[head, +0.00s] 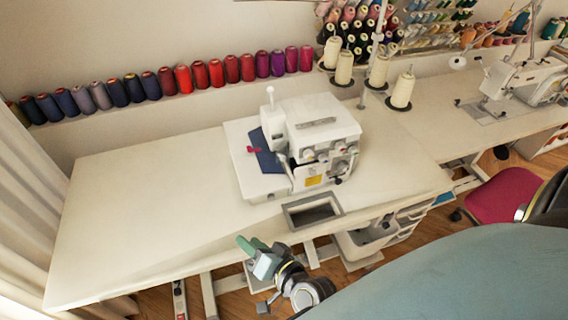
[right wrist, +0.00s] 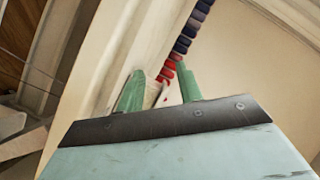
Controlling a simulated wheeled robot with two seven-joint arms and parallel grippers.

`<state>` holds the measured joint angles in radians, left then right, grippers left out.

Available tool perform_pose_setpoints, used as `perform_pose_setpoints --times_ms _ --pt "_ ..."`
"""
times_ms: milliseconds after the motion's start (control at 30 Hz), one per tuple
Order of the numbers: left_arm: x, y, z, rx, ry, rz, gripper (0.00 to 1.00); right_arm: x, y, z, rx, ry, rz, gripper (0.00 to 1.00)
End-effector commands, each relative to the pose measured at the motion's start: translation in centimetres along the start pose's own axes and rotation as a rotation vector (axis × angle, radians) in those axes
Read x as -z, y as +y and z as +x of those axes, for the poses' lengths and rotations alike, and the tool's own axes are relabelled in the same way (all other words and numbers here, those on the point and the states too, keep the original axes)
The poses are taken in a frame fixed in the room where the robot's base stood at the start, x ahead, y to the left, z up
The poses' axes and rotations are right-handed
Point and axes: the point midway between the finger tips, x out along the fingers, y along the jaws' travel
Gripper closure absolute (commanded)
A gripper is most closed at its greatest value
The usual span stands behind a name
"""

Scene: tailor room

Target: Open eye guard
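A white overlock sewing machine (head: 322,122) stands on the cream table, with its working parts and a yellow label on the near side. The eye guard is too small to make out for certain among the parts around its needle area. A dark blue cloth (head: 264,158) lies on the machine's plate at the left. My right gripper (head: 252,244), with green fingers, is at the table's front edge, apart from the machine and nearer to me. In the right wrist view its fingers (right wrist: 160,88) stand apart with nothing between them. My left gripper is not in view.
The cream table (head: 140,200) is clear left of the machine. A grey-rimmed opening (head: 290,217) is in the table's front edge. Thread spools (head: 200,75) line the back ledge, and white cones (head: 402,90) stand behind the machine. A red chair (head: 503,195) is at the right.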

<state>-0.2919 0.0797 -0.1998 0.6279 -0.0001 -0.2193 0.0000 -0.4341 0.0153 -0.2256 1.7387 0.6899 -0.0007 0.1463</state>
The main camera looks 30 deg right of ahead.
Motion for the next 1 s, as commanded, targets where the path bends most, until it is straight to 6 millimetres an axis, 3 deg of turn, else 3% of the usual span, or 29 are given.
perform_pose_setpoints --times_ms 133,300,567,767,1000 --pt "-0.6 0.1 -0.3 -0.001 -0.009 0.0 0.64 4.7 -1.9 -0.2 0.047 0.263 0.241 0.64" --pt "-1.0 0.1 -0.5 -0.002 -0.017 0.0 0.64 9.2 -1.4 -1.9 0.044 0.561 0.517 0.64" --pt "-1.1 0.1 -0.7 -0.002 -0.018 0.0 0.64 11.5 0.3 -3.9 0.004 0.779 0.708 0.64" --pt "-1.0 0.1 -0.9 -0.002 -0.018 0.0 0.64 13.0 0.9 -2.5 0.003 0.792 0.714 0.64" --pt "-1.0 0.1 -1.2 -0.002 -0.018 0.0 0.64 16.4 2.1 1.2 0.004 0.791 0.712 0.64"
